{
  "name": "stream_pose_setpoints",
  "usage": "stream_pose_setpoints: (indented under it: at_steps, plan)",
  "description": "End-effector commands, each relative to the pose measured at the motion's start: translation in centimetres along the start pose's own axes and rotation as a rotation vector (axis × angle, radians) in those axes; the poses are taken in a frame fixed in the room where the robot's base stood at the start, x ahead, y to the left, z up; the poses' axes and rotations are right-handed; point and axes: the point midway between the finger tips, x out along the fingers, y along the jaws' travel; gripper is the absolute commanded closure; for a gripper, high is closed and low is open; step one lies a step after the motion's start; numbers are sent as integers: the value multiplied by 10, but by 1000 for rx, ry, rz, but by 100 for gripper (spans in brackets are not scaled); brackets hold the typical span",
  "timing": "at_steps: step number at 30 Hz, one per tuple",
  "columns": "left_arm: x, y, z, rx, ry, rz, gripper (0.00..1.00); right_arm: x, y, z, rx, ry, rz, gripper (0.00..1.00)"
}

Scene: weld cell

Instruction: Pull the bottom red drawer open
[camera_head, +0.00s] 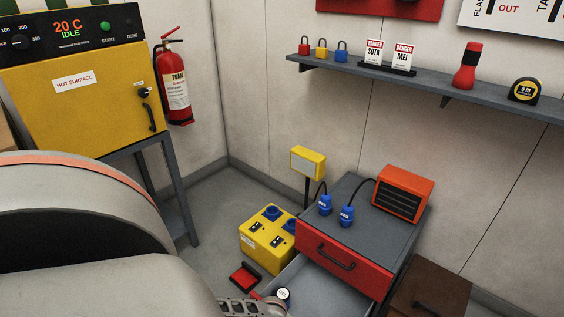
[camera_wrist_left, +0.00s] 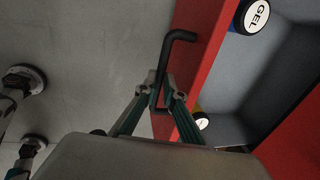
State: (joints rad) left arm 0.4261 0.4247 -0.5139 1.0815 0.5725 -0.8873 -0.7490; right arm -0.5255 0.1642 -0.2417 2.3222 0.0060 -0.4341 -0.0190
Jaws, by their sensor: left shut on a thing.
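The bottom red drawer stands open from the grey cabinet; its grey inside (camera_head: 325,292) shows in the head view. In the left wrist view its red front (camera_wrist_left: 203,32) carries a black bar handle (camera_wrist_left: 178,38). My left gripper (camera_wrist_left: 165,98) is shut on this handle, one finger on each side of the bar. In the head view the gripper's linkage (camera_head: 240,307) shows at the bottom edge, cut off by the frame. A jar marked GEL (camera_wrist_left: 256,16) is in the drawer; its lid also shows in the head view (camera_head: 283,294). My right gripper is out of view.
The upper red drawer (camera_head: 325,248) is closed. An orange heater (camera_head: 404,193) and blue plugs (camera_head: 346,215) sit on the cabinet. A yellow socket box (camera_head: 265,243) and a red-and-black item (camera_head: 245,277) are left of the drawer. A brown box (camera_head: 440,295) stands right.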

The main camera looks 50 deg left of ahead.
Motion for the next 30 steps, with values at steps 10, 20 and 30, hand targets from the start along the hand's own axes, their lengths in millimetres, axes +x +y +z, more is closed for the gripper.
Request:
stream_pose_setpoints:
  at_steps: [10, 20, 30]
  plan:
    - [1, 2, 0, 0, 0, 3, 74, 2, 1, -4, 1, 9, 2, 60]
    - [-15, 1, 1, 0, 1, 1, 74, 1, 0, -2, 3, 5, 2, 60]
    - [-64, 2, 0, 3, 0, 1, 74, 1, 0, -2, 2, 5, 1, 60]
